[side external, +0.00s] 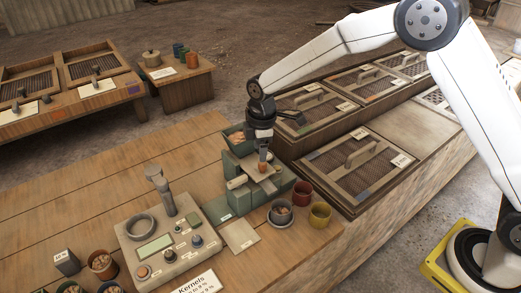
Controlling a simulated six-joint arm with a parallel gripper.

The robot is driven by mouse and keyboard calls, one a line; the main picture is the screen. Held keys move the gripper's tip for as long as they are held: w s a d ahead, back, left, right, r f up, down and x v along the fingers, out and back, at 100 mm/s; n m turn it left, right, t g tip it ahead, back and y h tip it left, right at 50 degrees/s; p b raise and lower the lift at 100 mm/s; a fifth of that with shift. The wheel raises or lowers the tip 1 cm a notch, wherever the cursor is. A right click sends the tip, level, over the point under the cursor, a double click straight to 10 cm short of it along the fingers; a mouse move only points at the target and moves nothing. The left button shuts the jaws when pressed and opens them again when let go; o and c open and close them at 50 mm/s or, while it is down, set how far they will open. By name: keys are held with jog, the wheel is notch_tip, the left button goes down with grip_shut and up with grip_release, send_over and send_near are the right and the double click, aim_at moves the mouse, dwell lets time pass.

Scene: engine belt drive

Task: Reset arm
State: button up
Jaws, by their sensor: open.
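My gripper (262,158) points down over a green machine (250,185) on the wooden bench (110,200). The gripper is dark and small in the side external view. A small orange-brown piece (263,168) shows just below the fingertips, and I cannot tell whether they touch it. My white arm reaches in from the right, high over the mesh-lidded boxes. A green bin (238,138) with orange-brown contents stands directly left of the gripper.
A grey bowl (281,214), a red cup (303,193) and a yellow cup (320,215) stand right of the machine. A control panel (160,240) with an upright post is at front left. Mesh-lidded boxes (358,165) line the right. The bench's left part is clear.

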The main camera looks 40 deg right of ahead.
jog(key=s+d+r+m, duration=0.1)
jog(key=s+d+m, duration=0.3)
jog(key=s, duration=0.3)
jog(key=s+d+r+m+t, duration=0.1)
jog(key=s+d+m, duration=0.2)
jog(key=s+m, duration=0.2)
jog(key=s+d+r+m+t, duration=0.1)
jog(key=s+d+m, duration=0.3)
jog(key=s, duration=0.6)
jog(key=shift+s+d+r+m, duration=0.25)
jog(key=shift+s+d+m, duration=0.1)
jog(key=shift+m, duration=0.15)
